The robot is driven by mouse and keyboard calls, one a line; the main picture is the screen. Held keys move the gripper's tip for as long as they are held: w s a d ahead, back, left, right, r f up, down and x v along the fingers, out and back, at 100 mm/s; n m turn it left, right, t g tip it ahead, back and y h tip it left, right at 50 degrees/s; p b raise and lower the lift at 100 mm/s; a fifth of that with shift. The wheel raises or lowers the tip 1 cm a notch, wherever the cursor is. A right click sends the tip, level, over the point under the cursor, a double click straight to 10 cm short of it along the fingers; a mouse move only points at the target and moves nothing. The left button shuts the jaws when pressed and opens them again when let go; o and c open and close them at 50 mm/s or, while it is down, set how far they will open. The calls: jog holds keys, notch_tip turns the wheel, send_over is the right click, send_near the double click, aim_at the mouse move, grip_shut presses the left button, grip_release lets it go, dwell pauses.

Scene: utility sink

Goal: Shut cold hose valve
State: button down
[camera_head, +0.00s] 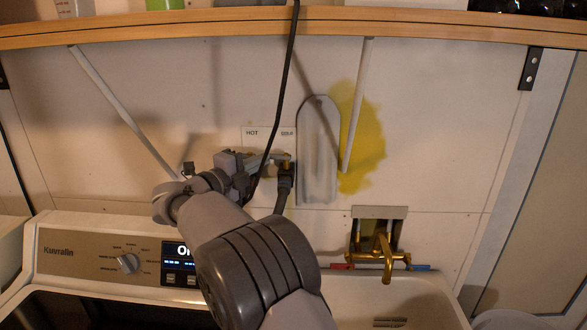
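A white wall panel (270,131) reads HOT on its left and COLD on its right. Below the COLD label is the cold hose valve (287,166), small, with a brass-coloured part and a dark hose (282,196) hanging down from it. My gripper (274,160) reaches in from the left, with its fingers beside or at the cold valve. Whether they touch it, and whether they are open or shut, is too small to tell. The valve handle's position is not clear. The hot side is mostly hidden behind my gripper.
A black cable (288,80) hangs in front of the panel. A grey ironing-board-shaped object (319,150) is on the wall to the right. A brass faucet (385,255) stands over the sink (440,300). A washer (90,255) is at lower left; a wooden shelf (430,28) runs above.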

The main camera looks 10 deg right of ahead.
jog(key=shift+r, duration=0.35)
jog(key=a, duration=0.1)
jog(key=s+a, duration=0.1)
jog(key=a+f+p, duration=0.1)
jog(key=shift+s+a, duration=0.3)
jog(key=shift+s, duration=0.05)
jog(key=s+p+v, duration=0.1)
jog(key=v, duration=1.2)
jog(key=shift+s+d+p, duration=0.15)
jog(key=shift+s+p, duration=0.05)
jog(key=shift+p, duration=0.1)
jog(key=shift+r, duration=0.1)
